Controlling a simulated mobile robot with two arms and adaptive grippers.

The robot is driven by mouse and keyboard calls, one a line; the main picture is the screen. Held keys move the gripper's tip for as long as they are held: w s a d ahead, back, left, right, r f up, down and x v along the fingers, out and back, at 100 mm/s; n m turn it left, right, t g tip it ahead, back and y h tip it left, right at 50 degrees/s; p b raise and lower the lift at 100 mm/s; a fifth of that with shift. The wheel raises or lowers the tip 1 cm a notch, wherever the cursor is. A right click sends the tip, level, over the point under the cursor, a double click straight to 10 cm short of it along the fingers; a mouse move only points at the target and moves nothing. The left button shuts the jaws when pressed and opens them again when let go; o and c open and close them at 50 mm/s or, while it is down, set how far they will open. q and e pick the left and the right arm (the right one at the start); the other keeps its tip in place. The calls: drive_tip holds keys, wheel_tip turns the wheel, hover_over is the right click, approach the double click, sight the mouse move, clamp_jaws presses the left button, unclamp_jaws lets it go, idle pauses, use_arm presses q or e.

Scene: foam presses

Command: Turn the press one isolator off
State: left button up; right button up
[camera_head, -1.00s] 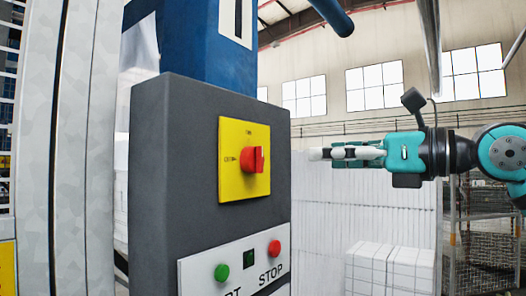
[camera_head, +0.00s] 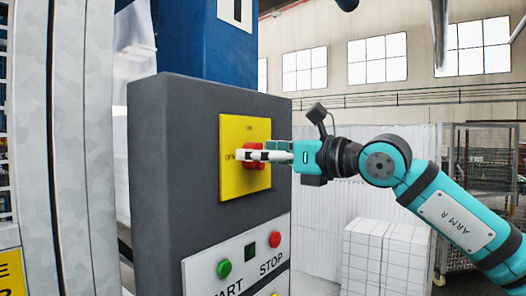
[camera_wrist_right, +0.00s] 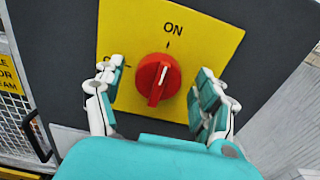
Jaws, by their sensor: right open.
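The isolator is a red rotary knob (camera_head: 255,166) on a yellow plate (camera_head: 229,180), on a dark grey control box. In the right wrist view the knob (camera_wrist_right: 158,82) has a nearly upright grip bar with a white mark at its upper end, towards the ON label. The label at the left is partly covered by a finger. My right gripper (camera_head: 245,155) is at the plate, partly hiding the knob in the head view. In the wrist view my right gripper (camera_wrist_right: 156,77) is open, with one finger on each side of the knob and visible gaps between. My left gripper is not in view.
Below the isolator are a green START button (camera_head: 224,268) and a red STOP button (camera_head: 275,239). A blue column (camera_head: 205,45) rises above the grey box (camera_head: 180,150). White blocks (camera_head: 385,255) and a mesh cage (camera_head: 480,170) stand to the right.

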drive_tip(key=c, duration=1.2)
drive_tip(key=shift+o, duration=0.2)
